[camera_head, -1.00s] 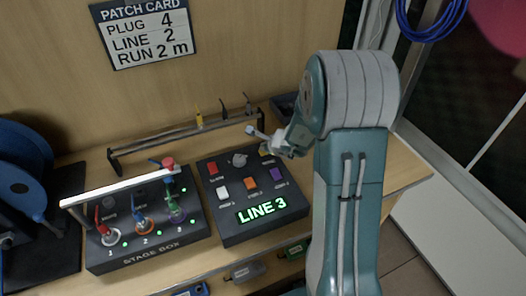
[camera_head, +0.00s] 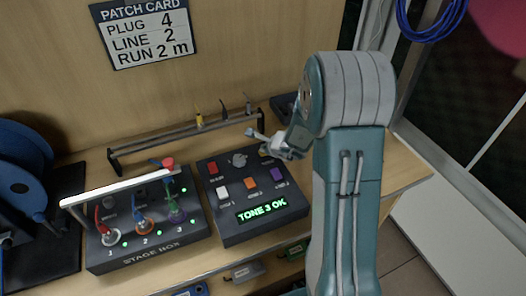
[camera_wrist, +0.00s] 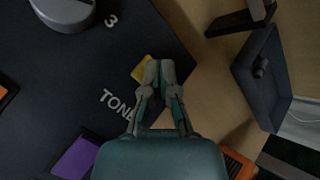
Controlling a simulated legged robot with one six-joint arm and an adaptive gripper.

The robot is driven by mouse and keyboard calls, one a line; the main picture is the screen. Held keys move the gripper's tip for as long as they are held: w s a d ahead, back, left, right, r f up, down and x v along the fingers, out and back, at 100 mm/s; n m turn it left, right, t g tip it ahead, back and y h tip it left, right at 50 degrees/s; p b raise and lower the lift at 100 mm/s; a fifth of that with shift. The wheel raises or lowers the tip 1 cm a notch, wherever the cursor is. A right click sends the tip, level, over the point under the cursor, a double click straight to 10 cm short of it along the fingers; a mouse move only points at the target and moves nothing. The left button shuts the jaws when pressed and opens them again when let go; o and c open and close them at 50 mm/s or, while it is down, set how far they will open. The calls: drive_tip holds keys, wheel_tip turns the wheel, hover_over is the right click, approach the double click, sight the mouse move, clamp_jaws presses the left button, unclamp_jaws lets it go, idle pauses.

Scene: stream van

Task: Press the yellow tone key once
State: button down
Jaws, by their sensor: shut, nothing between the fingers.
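The yellow tone key (camera_wrist: 140,69) is at the corner of the dark panel, by the word TONE, in the wrist view. My gripper (camera_wrist: 163,72) is shut and empty, with its fingertips at the key's right side and covering part of it. In the head view my gripper (camera_head: 271,149) is over the panel's far right corner and hides most of the key. I cannot tell whether the fingertips touch the key. The panel's display (camera_head: 267,210) reads TONE 3 OK in green.
The panel (camera_head: 232,235) also has red, white, orange and purple keys and a grey knob (camera_head: 239,160). The stage box (camera_head: 150,252) with plugged cables and a white bar stands left. A dark rail (camera_head: 180,136) runs behind. A dark tray (camera_wrist: 265,75) lies right of my fingertips.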

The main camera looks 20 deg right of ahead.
idle(0.3)
drive_tip(key=shift+r, duration=0.8)
drive_tip(key=shift+r, duration=0.1)
drive_tip(key=shift+r, duration=2.45)
